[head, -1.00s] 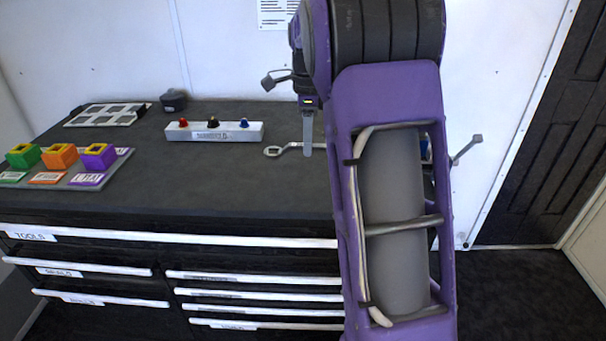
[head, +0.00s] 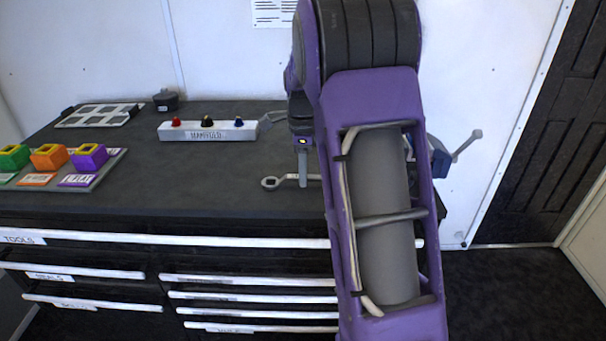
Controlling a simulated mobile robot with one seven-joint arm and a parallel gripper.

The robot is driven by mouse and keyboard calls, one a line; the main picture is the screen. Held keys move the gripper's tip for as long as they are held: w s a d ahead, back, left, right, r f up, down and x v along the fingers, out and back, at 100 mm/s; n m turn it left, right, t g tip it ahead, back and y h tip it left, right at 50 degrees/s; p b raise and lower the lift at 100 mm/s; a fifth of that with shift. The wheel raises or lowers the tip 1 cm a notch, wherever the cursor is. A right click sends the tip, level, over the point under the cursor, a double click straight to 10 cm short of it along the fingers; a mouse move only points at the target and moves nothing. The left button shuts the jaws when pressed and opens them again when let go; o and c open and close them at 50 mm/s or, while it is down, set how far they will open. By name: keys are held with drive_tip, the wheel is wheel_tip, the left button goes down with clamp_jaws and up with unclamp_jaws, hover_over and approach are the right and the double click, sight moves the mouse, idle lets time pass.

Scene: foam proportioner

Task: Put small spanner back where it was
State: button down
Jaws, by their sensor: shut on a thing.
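My gripper (head: 303,168) points down over the dark worktop and is shut on a grey spanner (head: 285,181). The spanner lies roughly level, with its ring end sticking out to the left of the fingers. Its other end is mostly hidden behind the fingers and my purple arm. It is low over the front part of the worktop (head: 150,180); I cannot tell whether it touches the surface. No empty place for a spanner can be made out.
A white block (head: 208,133) with red, dark and blue knobs stands behind the gripper. Green, orange and purple blocks (head: 48,156) sit on a board at the left. A grey grid tray (head: 100,115) and black pot (head: 166,100) stand at the back. A blue device (head: 440,158) shows at the right.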

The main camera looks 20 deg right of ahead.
drive_tip(key=c, duration=0.8)
unclamp_jaws()
drive_tip(key=shift+f, duration=0.1)
drive_tip(key=shift+o, duration=0.2)
wheel_tip(320, 180, up, 12)
drive_tip(key=p, duration=0.2)
drive_tip(key=shift+r, duration=0.2)
